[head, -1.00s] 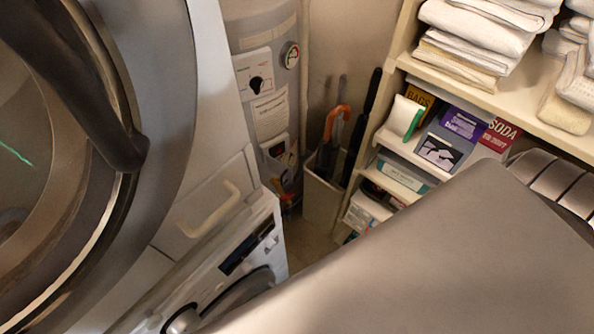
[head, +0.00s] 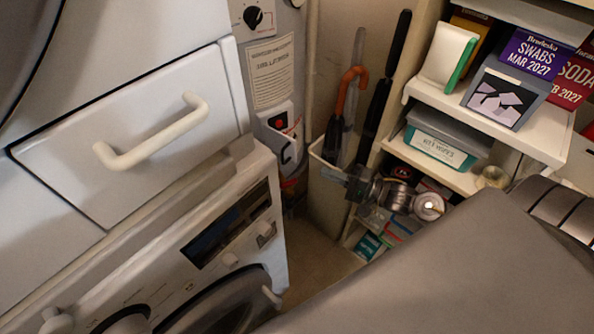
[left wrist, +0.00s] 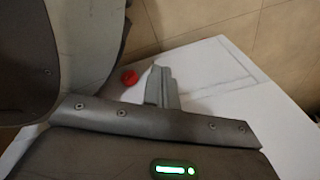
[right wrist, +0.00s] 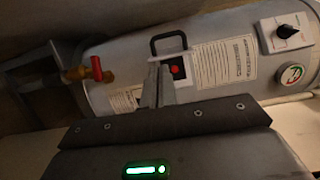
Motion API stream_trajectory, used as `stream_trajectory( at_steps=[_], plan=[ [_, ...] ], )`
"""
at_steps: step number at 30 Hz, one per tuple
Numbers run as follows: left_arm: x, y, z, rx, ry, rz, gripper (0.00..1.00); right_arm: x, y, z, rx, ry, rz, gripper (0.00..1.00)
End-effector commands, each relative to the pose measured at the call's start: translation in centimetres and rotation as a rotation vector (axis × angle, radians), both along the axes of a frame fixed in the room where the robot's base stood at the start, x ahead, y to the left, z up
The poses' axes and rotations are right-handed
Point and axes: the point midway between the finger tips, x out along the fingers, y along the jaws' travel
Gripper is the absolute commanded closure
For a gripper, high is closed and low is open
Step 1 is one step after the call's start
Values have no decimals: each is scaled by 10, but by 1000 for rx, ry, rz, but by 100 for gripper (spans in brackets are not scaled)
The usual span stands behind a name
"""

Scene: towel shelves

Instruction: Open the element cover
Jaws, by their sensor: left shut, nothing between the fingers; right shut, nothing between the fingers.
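The element cover (head: 288,145) is a small light panel with a red spot and a dark handle, low on the grey water heater (head: 272,75). In the right wrist view the cover (right wrist: 181,72) is partly behind my fingers, and its black loop handle (right wrist: 168,42) stands clear above them. My right gripper (right wrist: 157,70) is shut and empty, pointing at the cover; contact cannot be told. My left gripper (left wrist: 160,72) is shut and empty above a white surface, outside the head view.
A white washer (head: 215,240) and a drawer with a white handle (head: 150,135) fill the left. A bin with umbrellas (head: 325,205) and stocked shelves (head: 480,115) stand right of the heater. A red valve (right wrist: 97,68) sticks out from the heater.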

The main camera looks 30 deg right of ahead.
Motion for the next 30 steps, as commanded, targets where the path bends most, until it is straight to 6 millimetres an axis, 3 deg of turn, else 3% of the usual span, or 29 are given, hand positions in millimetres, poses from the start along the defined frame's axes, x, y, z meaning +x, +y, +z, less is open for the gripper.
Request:
stream_trajectory(
  at_steps=[8, 21, 30],
  plan=[
    [0, 0, 1, 1, 0, 0, 100, 9, 7, 4, 9, -2, 5, 100],
    [-2, 1, 0, 1, 2, 0, 100, 66, 50, 4, 8, 0, 3, 100],
    [-1, 1, 0, 1, 1, 0, 100, 80, 61, 4, 6, 1, 3, 100]
  ],
)
